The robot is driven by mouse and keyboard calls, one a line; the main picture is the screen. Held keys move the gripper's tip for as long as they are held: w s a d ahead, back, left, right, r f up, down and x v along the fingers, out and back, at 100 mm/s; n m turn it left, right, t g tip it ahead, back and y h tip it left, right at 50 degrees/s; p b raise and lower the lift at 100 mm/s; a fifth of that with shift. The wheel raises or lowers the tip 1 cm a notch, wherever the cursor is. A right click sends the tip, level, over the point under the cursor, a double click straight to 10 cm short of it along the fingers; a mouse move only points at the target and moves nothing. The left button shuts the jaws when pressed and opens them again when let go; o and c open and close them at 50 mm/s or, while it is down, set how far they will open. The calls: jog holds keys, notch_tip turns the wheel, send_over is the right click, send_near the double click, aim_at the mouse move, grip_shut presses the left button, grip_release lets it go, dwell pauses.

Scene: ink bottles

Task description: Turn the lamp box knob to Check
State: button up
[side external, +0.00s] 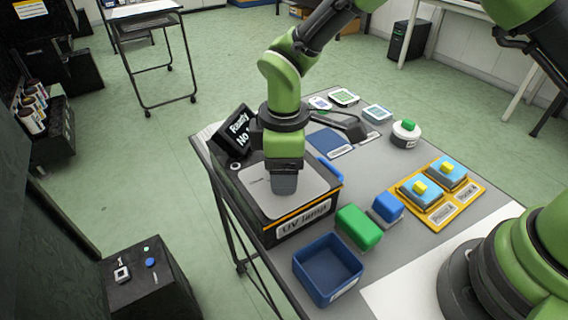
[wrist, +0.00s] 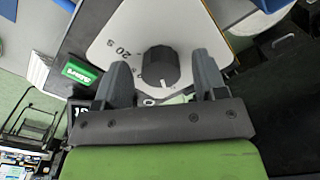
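The lamp box (side external: 300,220), labelled "UV lamp", stands at the left end of the table with a light grey top plate. Its black knob (wrist: 160,68) shows in the wrist view, with a white pointer line toward the bottom of the picture. The marking "20 s" is printed on the plate to the knob's left; no word "Check" can be read. My gripper (wrist: 158,80) is over the plate, its two fingers apart on either side of the knob, with a visible gap at each side. In the side view my gripper (side external: 284,185) hides the knob.
A small display (side external: 237,130) stands behind the box. A blue open bin (side external: 327,270), a green block (side external: 358,227) and a blue block (side external: 387,208) stand close by. An orange tray (side external: 440,212) holds two blue pieces with yellow tops.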

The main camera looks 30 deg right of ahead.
notch_tip(320, 180, up, 9)
jog(key=shift+f, duration=0.1)
jog(key=shift+r, duration=0.6)
